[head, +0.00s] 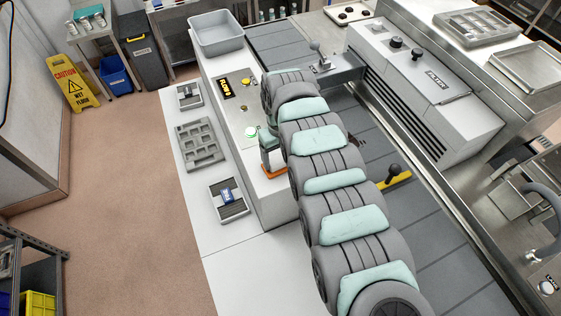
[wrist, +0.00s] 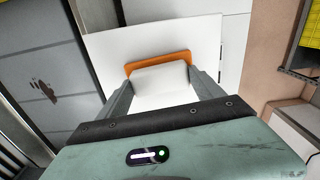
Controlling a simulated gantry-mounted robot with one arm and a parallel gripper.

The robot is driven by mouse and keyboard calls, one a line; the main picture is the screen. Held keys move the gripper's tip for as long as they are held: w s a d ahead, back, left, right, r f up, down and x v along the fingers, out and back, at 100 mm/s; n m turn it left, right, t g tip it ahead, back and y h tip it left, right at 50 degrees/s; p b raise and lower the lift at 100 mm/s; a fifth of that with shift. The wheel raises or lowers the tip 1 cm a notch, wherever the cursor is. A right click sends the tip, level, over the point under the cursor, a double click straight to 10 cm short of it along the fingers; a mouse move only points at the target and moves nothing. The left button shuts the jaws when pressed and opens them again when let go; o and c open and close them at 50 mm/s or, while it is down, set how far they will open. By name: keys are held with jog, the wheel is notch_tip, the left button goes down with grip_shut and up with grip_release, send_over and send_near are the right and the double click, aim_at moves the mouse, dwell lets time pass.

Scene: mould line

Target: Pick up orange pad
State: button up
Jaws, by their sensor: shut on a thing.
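The orange pad (wrist: 158,60) shows in the wrist view as an orange plate with rounded corners behind a pale block. My gripper (wrist: 161,78) is shut on the pad by this pale block, with one finger at each side. In the head view, the pad (head: 275,172) is a small orange strip just below my gripper (head: 270,161), in front of the white console. My arm covers part of it there. I cannot tell whether the pad touches the surface beneath.
The white counter (head: 231,245) holds a grey mould tray (head: 200,143), a small tray (head: 189,96) and a tray with a blue item (head: 228,197). A grey bin (head: 216,34) sits on the white console (head: 237,103). A yellow-based lever (head: 396,178) stands right of my arm.

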aim_at(280, 158)
jog(key=shift+r, duration=0.15)
notch_tip(280, 158, up, 20)
jog(key=b, duration=0.3)
dwell(0.4)
